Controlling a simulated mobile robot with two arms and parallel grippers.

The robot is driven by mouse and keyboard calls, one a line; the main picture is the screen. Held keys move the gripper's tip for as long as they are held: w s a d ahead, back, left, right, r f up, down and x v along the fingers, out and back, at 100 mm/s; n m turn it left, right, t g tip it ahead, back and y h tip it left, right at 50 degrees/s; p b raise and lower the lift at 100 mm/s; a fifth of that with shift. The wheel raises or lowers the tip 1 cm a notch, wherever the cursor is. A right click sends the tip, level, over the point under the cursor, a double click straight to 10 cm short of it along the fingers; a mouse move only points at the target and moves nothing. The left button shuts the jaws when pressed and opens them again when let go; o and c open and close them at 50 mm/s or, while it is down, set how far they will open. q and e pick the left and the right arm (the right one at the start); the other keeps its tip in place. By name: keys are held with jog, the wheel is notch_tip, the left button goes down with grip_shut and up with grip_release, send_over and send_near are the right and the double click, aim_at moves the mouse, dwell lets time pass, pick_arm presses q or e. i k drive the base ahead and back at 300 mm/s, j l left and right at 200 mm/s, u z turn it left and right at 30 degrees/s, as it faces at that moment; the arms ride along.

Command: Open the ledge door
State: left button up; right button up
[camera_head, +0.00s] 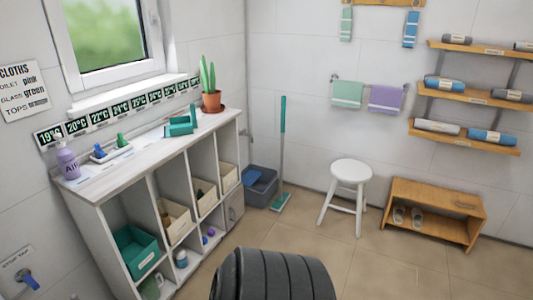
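The white ledge unit (130,164) runs along the left wall under the window, with open compartments in its front. A small grey door (235,207) fills the lower compartment at its far right end. The door looks closed, with a small dark handle mark that is too small to make out well. Neither of my grippers shows in the head view. A black ribbed part of my own body fills the bottom middle.
A grey-blue bin (262,190) and a teal-handled mop (282,160) stand just right of the door. A white stool (350,175) and a wooden shoe bench (435,208) stand farther right. The tiled floor (300,236) before the door is clear.

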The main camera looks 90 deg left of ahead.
aim_at(233, 205)
jog(key=u, duration=3.1)
jog(key=i+l+u, duration=0.1)
jog(key=i+l, duration=1.4)
jog(key=i+j, duration=0.05)
